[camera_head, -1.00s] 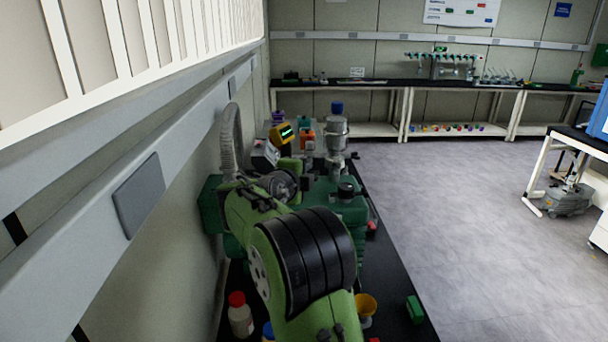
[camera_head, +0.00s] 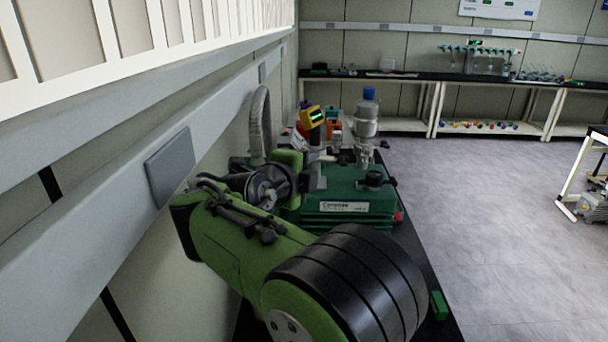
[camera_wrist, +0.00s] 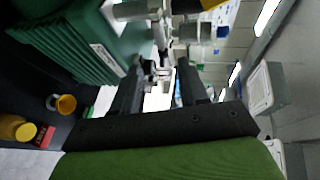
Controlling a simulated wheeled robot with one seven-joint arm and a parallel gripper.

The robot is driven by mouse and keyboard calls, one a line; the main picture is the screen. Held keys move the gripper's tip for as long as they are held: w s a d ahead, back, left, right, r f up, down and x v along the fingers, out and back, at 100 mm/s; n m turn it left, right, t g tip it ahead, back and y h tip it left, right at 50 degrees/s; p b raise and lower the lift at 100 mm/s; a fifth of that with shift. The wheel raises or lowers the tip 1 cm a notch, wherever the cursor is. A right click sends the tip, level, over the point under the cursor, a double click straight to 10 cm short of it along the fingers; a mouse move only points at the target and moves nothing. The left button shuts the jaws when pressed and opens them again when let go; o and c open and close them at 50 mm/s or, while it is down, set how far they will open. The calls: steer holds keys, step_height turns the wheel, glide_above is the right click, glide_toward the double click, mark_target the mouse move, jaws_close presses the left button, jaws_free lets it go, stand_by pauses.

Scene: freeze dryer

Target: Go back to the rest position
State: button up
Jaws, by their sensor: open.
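My gripper (camera_wrist: 158,75) is open, with two dark fingers apart in the wrist view. I see nothing held between them. In the head view my green arm reaches forward along the wall, and its wrist end is beside the green freeze dryer (camera_head: 345,207). The arm hides part of the bench and what stands on it. The freeze dryer also shows at the upper left of the wrist view (camera_wrist: 75,45). A clear vessel with a blue cap (camera_head: 367,118) stands above it. I cannot tell whether the fingers touch anything.
The wall rail (camera_head: 120,190) runs close along my arm's left. A yellow-topped device (camera_head: 311,117) stands behind the wrist. A small green block (camera_head: 439,306) lies near the bench's right edge. The floor (camera_head: 490,210) to the right is clear.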

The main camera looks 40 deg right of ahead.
steer(key=shift+v, duration=1.15)
steer(key=s+a+f+n+y+p, duration=0.1)
steer(key=s+a+f+n+y, duration=0.3)
steer(key=s+n, duration=0.3)
steer(key=s+a+f+n+g+y, duration=0.1)
steer(key=s+a+f+n+y, duration=0.3)
steer(key=s+a+n, duration=0.3)
steer(key=s+a+f+n+y+p, duration=0.1)
steer(key=s+a+f+n+y, duration=0.4)
steer(key=n, duration=1)
steer(key=s+a, duration=0.1)
steer(key=s, duration=0.2)
steer(key=shift+s+a+n+g+p, duration=0.2)
steer(key=shift+n+g+p, duration=0.1)
steer(key=shift+p, duration=0.05)
steer(key=shift+f, duration=0.1)
